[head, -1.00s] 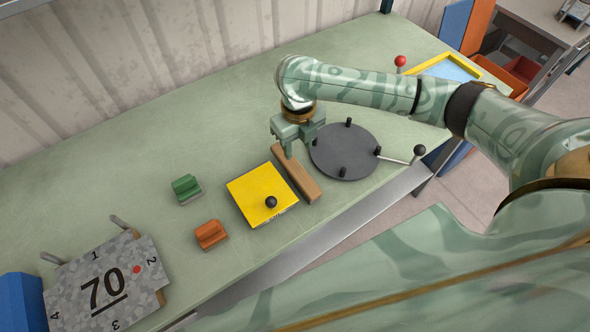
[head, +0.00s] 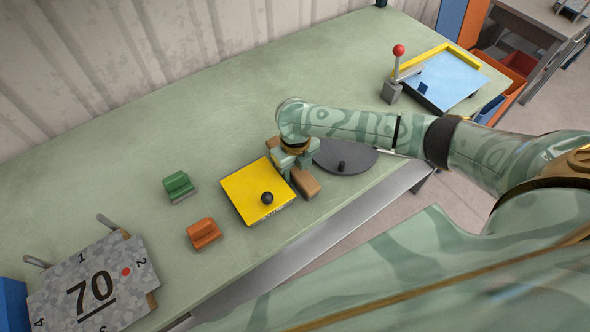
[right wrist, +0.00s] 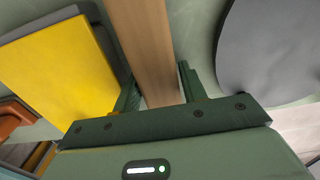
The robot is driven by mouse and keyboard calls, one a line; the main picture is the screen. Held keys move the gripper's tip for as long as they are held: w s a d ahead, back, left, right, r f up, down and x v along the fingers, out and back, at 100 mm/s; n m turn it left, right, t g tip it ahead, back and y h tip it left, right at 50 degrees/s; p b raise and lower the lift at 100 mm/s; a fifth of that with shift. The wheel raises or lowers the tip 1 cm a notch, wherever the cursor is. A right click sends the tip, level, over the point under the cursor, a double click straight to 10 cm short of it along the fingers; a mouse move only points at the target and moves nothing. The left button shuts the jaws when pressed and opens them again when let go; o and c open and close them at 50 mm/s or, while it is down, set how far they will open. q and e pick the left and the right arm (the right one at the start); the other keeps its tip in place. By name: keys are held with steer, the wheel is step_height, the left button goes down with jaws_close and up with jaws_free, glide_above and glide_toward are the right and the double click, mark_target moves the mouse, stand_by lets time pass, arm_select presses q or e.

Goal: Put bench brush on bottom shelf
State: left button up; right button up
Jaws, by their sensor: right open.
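The bench brush appears as a long wooden bar (head: 305,184) lying on the green bench between the yellow plate and the dark round disc. It also shows in the right wrist view (right wrist: 148,45), running between the fingers. Its bristles are not visible. My right gripper (head: 291,174) is low over the brush and hides much of it in the head view. In the right wrist view the gripper (right wrist: 157,82) is open, with one finger on each side of the wood and a gap beside it. My left gripper and the bottom shelf are not in view.
The yellow plate with a black knob (head: 245,190) is close left of the brush, the grey disc (head: 350,157) close right. Green (head: 178,186) and orange (head: 203,233) blocks lie further left, near a panel marked 70 (head: 120,285). The back of the bench is clear.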

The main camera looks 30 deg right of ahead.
steer(key=c, duration=0.7)
steer(key=shift+r, duration=0.15)
